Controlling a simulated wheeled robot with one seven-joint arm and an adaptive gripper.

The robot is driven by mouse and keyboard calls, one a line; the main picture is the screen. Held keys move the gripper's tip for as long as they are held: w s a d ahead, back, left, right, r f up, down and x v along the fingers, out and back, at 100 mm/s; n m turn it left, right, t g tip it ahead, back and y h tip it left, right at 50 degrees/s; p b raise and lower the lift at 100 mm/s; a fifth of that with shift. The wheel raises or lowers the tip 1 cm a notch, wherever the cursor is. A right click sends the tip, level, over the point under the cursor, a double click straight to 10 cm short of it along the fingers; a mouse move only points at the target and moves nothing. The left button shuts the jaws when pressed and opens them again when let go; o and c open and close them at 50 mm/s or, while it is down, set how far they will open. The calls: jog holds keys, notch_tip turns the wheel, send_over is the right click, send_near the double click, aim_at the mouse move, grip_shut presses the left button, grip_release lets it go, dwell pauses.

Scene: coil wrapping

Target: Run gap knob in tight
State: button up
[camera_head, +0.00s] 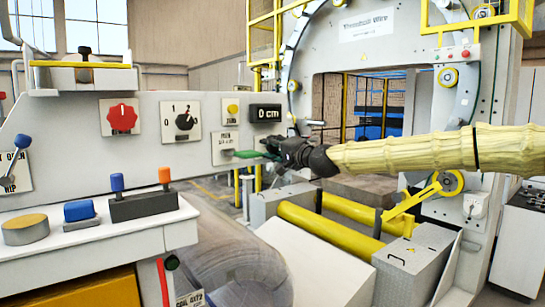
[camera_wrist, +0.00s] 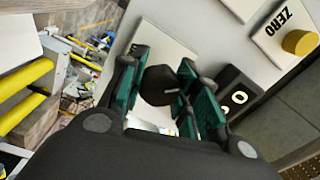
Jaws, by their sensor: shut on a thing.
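In the wrist view, a dark knob (camera_wrist: 158,86) on a pale plate (camera_wrist: 170,45) sits between the green fingers of my gripper (camera_wrist: 166,92). My gripper is shut on this knob, which I take as the gap knob. In the head view, my gripper (camera_head: 250,154) reaches in from the right, at the right side of the lettered plate (camera_head: 224,148) on the panel. The knob is hidden behind the fingers there. The display (camera_head: 265,113) above reads "0 cm"; in the wrist view only part of the display (camera_wrist: 238,97) shows.
A yellow zero button (camera_head: 233,108), a black selector (camera_head: 184,121) and a red knob (camera_head: 122,117) are on the same panel (camera_head: 70,150). Yellow rollers (camera_head: 330,235) lie below my arm. The wrapping ring (camera_head: 295,60) stands behind it.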

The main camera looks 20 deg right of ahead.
jog(key=m+b, duration=0.2)
jog(key=m, duration=0.1)
jog(key=m+b, duration=0.1)
jog(key=shift+f+m, duration=0.25)
jog(key=shift+m, duration=0.15)
jog(key=shift+r+m+b, duration=0.2)
jog(key=shift+m+b, duration=0.8)
jog(key=shift+m, duration=1)
jog(key=shift+h, duration=0.3)
jog(key=o, duration=1.1)
jog(key=shift+r, duration=0.1)
jog(key=shift+c, duration=0.2)
jog(key=v, duration=1.2)
